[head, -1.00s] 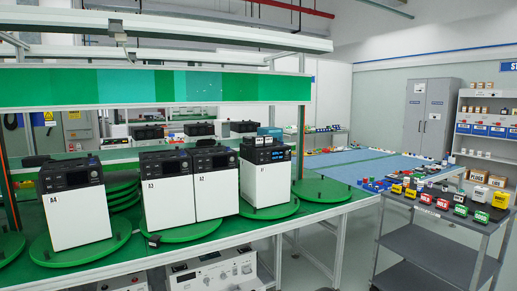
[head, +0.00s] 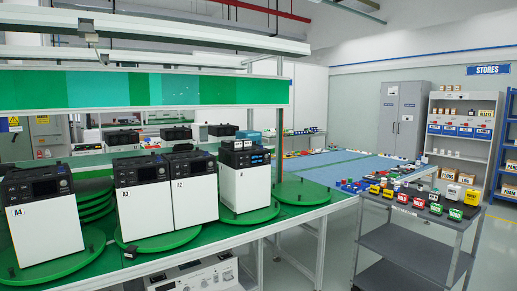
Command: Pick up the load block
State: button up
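I cannot pick out the load block for certain. My gripper is not in view.
White units marked A4 (head: 45,232), A3 (head: 145,211) and A2 (head: 195,190), and one more (head: 245,187), stand on green turntables (head: 303,192) on the bench at the left. A blue-topped table (head: 320,166) lies behind. Stores shelves (head: 506,155) stand at the right.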

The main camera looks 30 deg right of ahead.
aim_at(237, 144)
jog(key=i+z, duration=0.2)
jog(key=z, duration=0.15)
jog(key=i+z, duration=0.2)
jog(key=z, duration=0.15)
jog(key=i+j+z, duration=0.2)
jog(key=z, duration=0.2)
jog(key=i+j+z, duration=0.15)
jog(key=i+j, duration=0.25)
jog(key=i+j+z, duration=0.15)
jog(key=i+j, duration=0.25)
jog(key=i+j+z, duration=0.1)
jog(key=i+j, duration=0.25)
jog(key=j, duration=0.25)
jog(key=i+j+z, duration=0.15)
jog(key=i+j, duration=0.2)
jog(key=j, duration=0.15)
